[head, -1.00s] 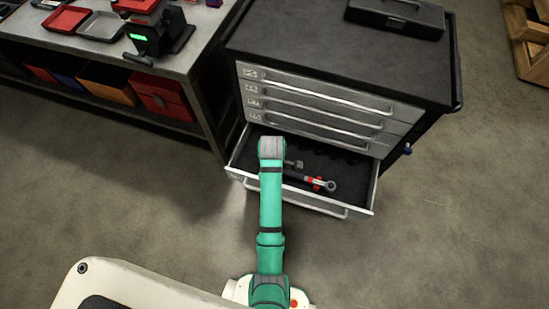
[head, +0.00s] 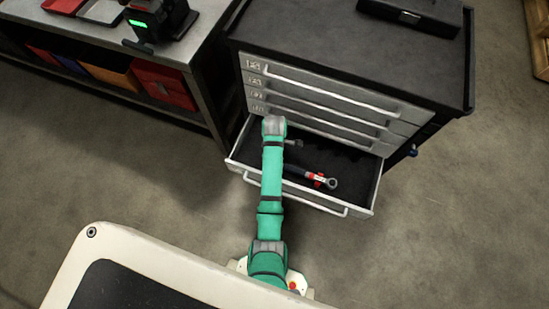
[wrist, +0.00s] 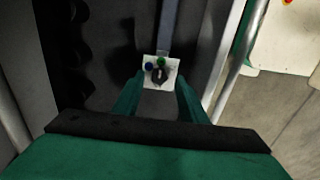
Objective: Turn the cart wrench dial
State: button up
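The cart wrench (head: 318,179) lies in the open bottom drawer of the cart, with red parts and a ring-shaped head at its right end. In the wrist view its grey-blue bar (wrist: 169,25) runs up from a small white square plate. On that plate is the dark dial (wrist: 160,75), with a green mark above it and a blue mark at its upper left. My gripper (wrist: 159,82) is open, with one teal finger on each side of the plate. I cannot tell if the fingers touch it. In the head view my arm hides the gripper and dial.
The drawer (head: 350,213) stands out from the dark tool cart (head: 350,50), its front wall and handle close beside my gripper. A workbench (head: 190,50) with bins stands at the left. The floor right of the cart is clear.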

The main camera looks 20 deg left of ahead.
jog(key=shift+w+f, duration=0.1)
jog(key=shift+f, duration=0.55)
grip_shut()
jog(key=shift+m, duration=0.4)
jog(key=m, duration=0.4)
jog(key=shift+m, duration=0.4)
jog(key=m, duration=0.6)
grip_release()
